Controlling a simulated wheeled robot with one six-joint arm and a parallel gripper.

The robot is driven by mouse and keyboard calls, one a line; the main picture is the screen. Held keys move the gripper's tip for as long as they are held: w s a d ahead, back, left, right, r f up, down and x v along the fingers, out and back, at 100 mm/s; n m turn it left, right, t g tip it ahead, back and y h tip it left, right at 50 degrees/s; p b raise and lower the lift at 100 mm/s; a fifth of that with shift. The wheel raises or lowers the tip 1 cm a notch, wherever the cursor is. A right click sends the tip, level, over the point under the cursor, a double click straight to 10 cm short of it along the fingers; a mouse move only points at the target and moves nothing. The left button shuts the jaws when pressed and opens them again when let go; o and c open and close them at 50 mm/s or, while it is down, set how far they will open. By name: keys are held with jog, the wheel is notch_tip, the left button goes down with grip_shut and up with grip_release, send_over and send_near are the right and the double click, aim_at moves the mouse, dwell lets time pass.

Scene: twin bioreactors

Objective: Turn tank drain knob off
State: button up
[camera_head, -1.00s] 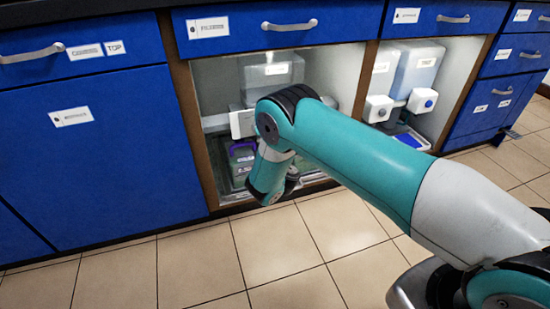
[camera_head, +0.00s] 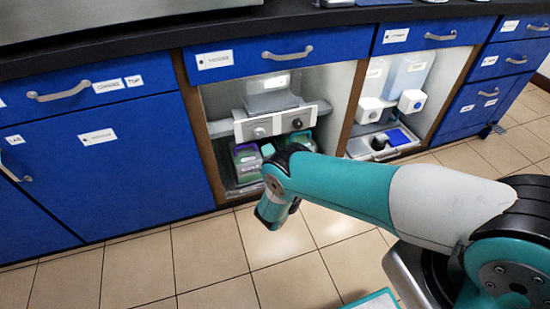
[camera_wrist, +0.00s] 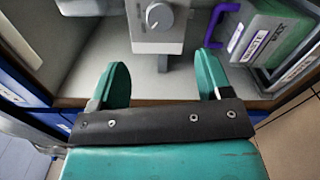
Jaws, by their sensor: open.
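A grey tank (camera_head: 270,101) stands above the panel. In the wrist view one grey knob (camera_wrist: 160,15) shows at the top edge, on its panel; I cannot tell which of the two it is. My gripper (camera_wrist: 162,60) is open and empty, its two teal fingers apart, below and short of this knob. In the head view my wrist hangs in front of the bay and the fingers cannot be made out.
A green box with a purple handle (camera_head: 246,151) sits under the panel; a green box labelled waste (camera_wrist: 262,42) shows at right in the wrist view. The bay has wooden side posts. Another bay (camera_head: 395,100) on the right holds white dispensers.

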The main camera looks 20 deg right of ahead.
jog(key=shift+s+p, duration=2.55)
jog(key=shift+s, duration=0.05)
